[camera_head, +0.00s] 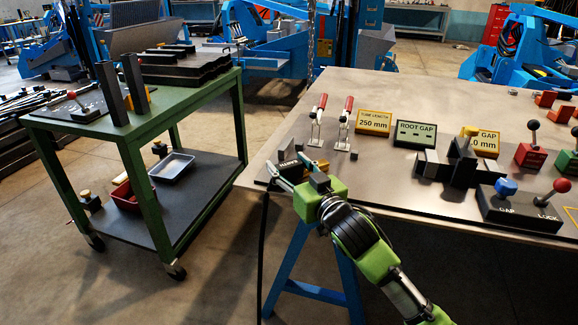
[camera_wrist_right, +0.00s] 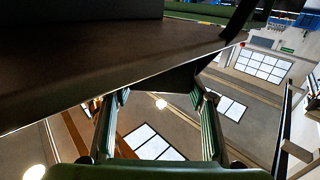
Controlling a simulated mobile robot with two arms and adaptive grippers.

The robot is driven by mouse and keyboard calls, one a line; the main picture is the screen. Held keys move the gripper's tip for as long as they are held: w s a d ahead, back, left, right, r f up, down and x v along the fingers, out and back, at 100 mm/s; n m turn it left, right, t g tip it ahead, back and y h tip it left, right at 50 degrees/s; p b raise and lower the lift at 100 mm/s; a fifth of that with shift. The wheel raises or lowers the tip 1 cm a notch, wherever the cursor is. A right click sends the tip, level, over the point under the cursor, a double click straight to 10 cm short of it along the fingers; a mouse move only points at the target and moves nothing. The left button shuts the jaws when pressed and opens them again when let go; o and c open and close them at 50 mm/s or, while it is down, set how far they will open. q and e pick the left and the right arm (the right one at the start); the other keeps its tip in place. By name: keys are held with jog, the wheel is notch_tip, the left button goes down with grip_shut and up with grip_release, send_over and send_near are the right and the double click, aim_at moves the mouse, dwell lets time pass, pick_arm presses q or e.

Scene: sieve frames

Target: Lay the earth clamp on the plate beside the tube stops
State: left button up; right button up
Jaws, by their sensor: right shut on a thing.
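My right gripper (camera_head: 302,178) reaches in from the lower right to the near left corner of the steel plate (camera_head: 297,122). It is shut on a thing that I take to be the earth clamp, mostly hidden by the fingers. In the right wrist view the fingers (camera_wrist_right: 158,115) stand apart, with a dark form across their tips. A black cable (camera_head: 263,235) hangs down at the table corner. Two red-handled toggle clamps (camera_head: 318,118) stand behind the gripper. Small dark blocks (camera_head: 354,154), perhaps the tube stops, sit near them. My left gripper is not in view.
Yellow signs, one reading 250 mm (camera_head: 374,122), and a dark fixture (camera_head: 448,163) stand to the right. A gap and lock lever box (camera_head: 515,208) is at the near edge. A green trolley (camera_head: 140,130) stands left. The plate's back left area is bare.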

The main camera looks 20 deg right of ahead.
jog(key=o, duration=1.4)
jog(key=shift+s, duration=0.15)
jog(key=s+d+p, duration=0.1)
jog(key=s+d, duration=0.1)
jog(key=s, duration=0.9)
jog(key=s+d+f+m+g+h, duration=0.1)
jog(key=s+f+g, duration=0.35)
jog(key=f, duration=0.95)
jog(key=s+d+f+g+h, duration=0.15)
jog(key=s+f+g, duration=0.3)
jog(key=f, duration=0.85)
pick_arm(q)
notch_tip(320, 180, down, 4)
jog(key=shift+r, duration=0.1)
pick_arm(e)
jog(key=s+a+f+g, duration=0.1)
jog(key=s+f+g, duration=0.1)
jog(key=s+f, duration=0.2)
jog(key=s+a+f+g, duration=0.1)
jog(key=s+f, duration=0.4)
jog(key=s, duration=0.3)
jog(key=s+a+f+g, duration=0.1)
jog(key=s+f+g, duration=0.1)
jog(key=s+f, duration=0.3)
jog(key=shift+s+a+f+n+g+h, duration=0.1)
jog(key=shift+s+n+g+h, duration=0.1)
jog(key=shift+s, duration=0.3)
jog(key=shift+s+a+n+g+h, duration=0.1)
jog(key=shift+s+n+h, duration=0.1)
jog(key=shift+s, duration=0.25)
